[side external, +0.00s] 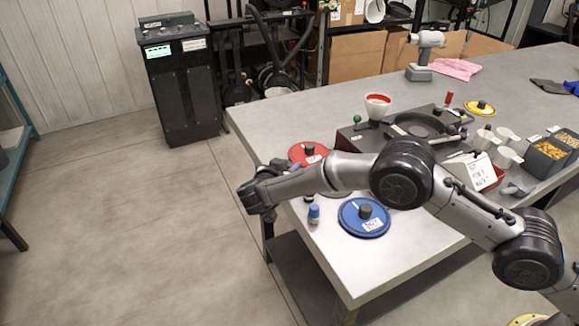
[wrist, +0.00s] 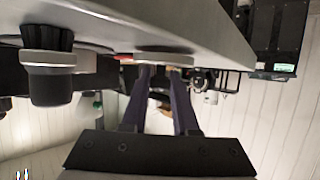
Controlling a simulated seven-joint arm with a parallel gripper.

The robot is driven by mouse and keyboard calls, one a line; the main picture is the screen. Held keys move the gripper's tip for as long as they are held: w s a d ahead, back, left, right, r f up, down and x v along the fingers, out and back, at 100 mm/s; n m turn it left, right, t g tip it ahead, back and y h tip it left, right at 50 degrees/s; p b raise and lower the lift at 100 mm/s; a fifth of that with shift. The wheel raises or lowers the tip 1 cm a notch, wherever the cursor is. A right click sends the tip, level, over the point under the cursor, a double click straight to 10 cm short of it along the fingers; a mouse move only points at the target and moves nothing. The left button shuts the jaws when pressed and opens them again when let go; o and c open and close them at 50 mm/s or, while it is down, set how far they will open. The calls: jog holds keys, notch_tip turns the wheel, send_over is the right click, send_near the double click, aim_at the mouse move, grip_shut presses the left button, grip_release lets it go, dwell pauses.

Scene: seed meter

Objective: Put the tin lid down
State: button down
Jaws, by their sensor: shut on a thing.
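My gripper (side external: 262,200) is beside the table's left edge in the side view, with the arm stretched across the near left of the tabletop. In the wrist view the two dark fingers (wrist: 163,85) close in on a pale, thin, round-edged piece (wrist: 163,58), which I take to be the tin lid. Only its edge shows between the fingertips. In the side view the gripper hides it, and I cannot tell whether it touches any surface.
A red disc (side external: 304,151) and a blue disc (side external: 350,222), each with a dark knob, lie on the table (side external: 400,262). A dark seed meter base (side external: 360,140) and cups stand behind my arm. The front tabletop is partly clear.

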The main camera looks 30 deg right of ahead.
jog(key=shift+f, duration=0.3)
jog(key=c, duration=0.7)
grip_release()
jog(key=shift+r, duration=0.15)
jog(key=shift+s+a+r, duration=0.15)
jog(key=shift+a+r, duration=0.05)
jog(key=v, duration=1.1)
jog(key=shift+s+a, duration=0.15)
jog(key=shift+s, duration=0.1)
